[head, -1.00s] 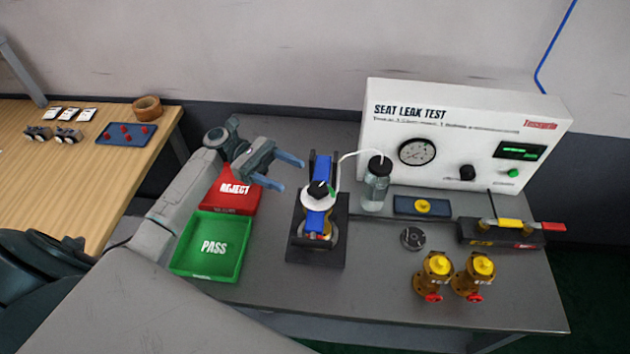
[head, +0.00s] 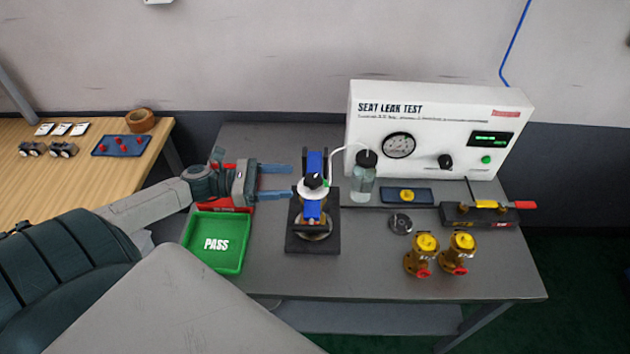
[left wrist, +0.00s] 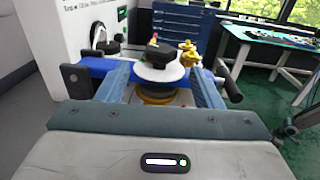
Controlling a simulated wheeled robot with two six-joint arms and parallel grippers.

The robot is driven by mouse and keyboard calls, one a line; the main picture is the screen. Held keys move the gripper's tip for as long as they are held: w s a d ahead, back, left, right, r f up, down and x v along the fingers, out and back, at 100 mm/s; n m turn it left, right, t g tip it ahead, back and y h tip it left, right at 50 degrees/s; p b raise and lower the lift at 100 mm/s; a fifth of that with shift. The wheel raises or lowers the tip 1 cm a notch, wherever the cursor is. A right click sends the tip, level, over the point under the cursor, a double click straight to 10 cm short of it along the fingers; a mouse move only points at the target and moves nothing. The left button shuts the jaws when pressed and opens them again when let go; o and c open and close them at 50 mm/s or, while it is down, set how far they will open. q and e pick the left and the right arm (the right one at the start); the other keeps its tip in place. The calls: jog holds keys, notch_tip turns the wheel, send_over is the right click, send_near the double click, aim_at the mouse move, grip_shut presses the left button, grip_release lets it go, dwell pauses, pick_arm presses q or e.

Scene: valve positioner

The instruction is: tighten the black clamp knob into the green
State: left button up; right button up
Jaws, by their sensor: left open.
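The disc is on the blue bar of the clamp fixture (head: 313,209), which stands on a black base (head: 327,245). My left gripper (head: 276,182) is open, just left of the knob, its two blue fingers pointing at it. In the left wrist view the knob (left wrist: 161,53) and disc show between the open fingers (left wrist: 165,88), a little beyond their tips and apart from them. The right gripper is out of view.
A green PASS tray (head: 216,243) and a mostly covered red REJECT tray (head: 222,207) lie left of the fixture. A bottle (head: 362,180) with a tube stands close right. The seat leak tester (head: 433,126) is behind. Two brass valves (head: 423,256) stand at front right.

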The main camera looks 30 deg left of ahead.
aim_at(313, 179)
pick_arm(q)
jog(key=p+x, duration=0.1)
jog(key=x, duration=0.5)
jog(key=shift+r, duration=0.2)
jog(key=shift+p+x, duration=0.35)
jog(key=shift+x, duration=0.5)
jog(key=shift+f, duration=0.15)
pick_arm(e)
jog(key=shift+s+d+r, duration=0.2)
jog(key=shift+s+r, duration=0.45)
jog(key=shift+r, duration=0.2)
pick_arm(q)
jog(key=c, duration=1)
jog(key=shift+o, duration=0.2)
jog(key=shift+f+m+g+h+b, duration=0.2)
jog(key=shift+m+g+h+b, duration=0.45)
jog(key=shift+g+b, duration=0.3)
jog(key=m+g+h+b, duration=0.1)
jog(key=m+g+b, duration=0.1)
jog(key=g, duration=0.1)
jog(key=shift+r+m+g+h+b, duration=0.15)
jog(key=shift+m+g+h+b, duration=0.4)
jog(key=shift+m+g+b, duration=1.15)
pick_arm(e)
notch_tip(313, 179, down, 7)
pick_arm(q)
jog(key=shift+g, duration=0.55)
